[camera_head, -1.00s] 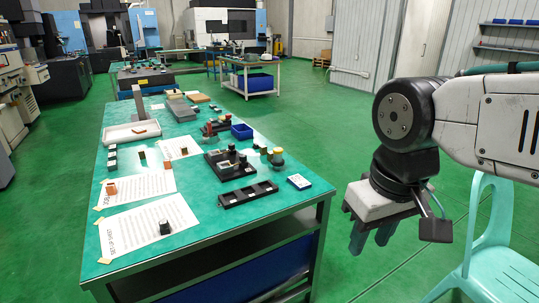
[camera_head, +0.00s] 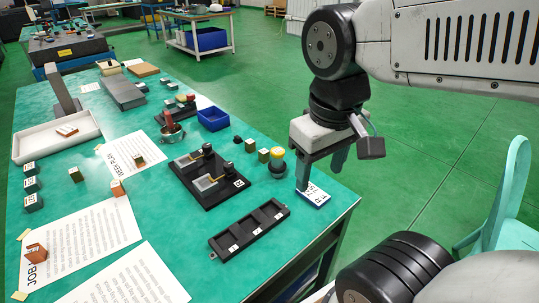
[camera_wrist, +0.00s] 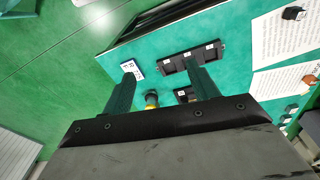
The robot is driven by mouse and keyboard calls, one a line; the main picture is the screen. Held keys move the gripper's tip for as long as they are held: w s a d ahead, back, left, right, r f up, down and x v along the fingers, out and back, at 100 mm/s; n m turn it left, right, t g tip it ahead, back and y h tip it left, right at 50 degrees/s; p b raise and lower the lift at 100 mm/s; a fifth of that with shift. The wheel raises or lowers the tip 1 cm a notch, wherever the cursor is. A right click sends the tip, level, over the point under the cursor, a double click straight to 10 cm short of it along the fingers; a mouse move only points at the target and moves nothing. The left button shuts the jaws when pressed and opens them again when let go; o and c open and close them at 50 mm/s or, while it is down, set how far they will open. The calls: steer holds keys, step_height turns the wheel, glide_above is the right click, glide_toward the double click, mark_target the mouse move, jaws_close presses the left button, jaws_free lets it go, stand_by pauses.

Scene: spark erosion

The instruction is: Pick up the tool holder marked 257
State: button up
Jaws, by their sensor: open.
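My gripper (camera_head: 320,172) is open and empty, fingers pointing down over the table's right edge by a white-and-blue card (camera_head: 313,195). In the wrist view the open fingers (camera_wrist: 162,68) frame part of the table. No marking 257 is legible, so I cannot tell which piece is that tool holder. Small dark blocks with white labels (camera_head: 30,186) stand in a row at the left. Copper-coloured blocks (camera_head: 36,252) (camera_head: 117,188) and greenish blocks (camera_head: 75,174) (camera_head: 263,155) stand elsewhere. A dark block (camera_wrist: 293,13) stands on a sheet in the wrist view.
A black three-slot rack (camera_head: 248,230) and a black fixture plate (camera_head: 215,195) with two dark posts lie left of my gripper. A pale green chair (camera_head: 505,195) is at the right.

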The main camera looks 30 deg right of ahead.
steer(key=w+d+f+n+g+h, duration=0.3)
steer(key=w+d+n+h, duration=0.1)
steer(key=w, duration=0.5)
steer(key=n+t+h, duration=0.2)
steer(key=n+h, duration=0.7)
steer(key=n, duration=0.4)
glide_toward(282, 158)
steer(key=d+f, duration=0.1)
steer(key=w+d+f, duration=0.1)
steer(key=d+f, duration=0.1)
steer(key=shift+w+d, duration=0.1)
steer(key=shift+w, duration=0.25)
steer(key=x, duration=0.7)
steer(key=shift+d+f, duration=0.1)
steer(key=shift+d, duration=0.3)
jaws_close()
